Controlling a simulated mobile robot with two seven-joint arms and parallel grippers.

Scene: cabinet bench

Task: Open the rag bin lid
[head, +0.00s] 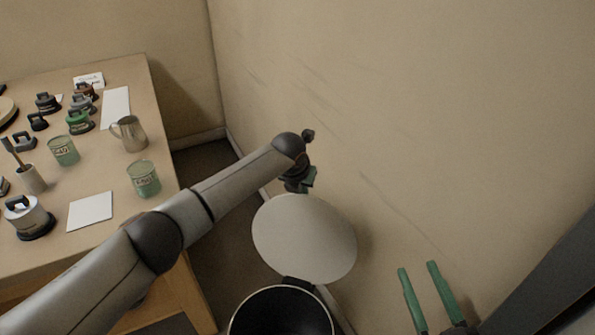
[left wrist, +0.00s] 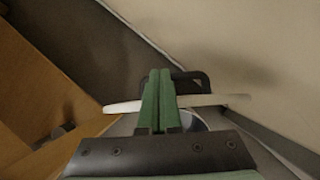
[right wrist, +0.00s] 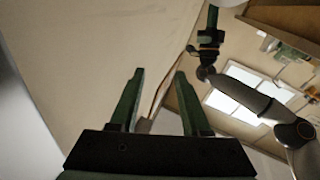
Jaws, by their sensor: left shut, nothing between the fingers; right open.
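The rag bin (head: 282,312) stands on the floor at the bottom of the head view, its dark round mouth uncovered. Its pale round lid (head: 305,238) is swung up at the wall side of the mouth, joined at a dark hinge. In the left wrist view the lid (left wrist: 215,100) shows nearly edge-on, with a dark loop handle (left wrist: 203,82) beside it. My left gripper (head: 309,180) is at the lid's upper edge, shut and empty; its fingers (left wrist: 159,78) overlap the lid in view, and I cannot tell if they touch. My right gripper (head: 418,268) is open and empty, right of the lid.
A wooden bench (head: 115,200) on the left holds green cans, a metal jug (head: 130,134), a white container and several small dark-based items. Bare walls stand close behind the lid and to the right. A strip of dark floor lies between bench and bin.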

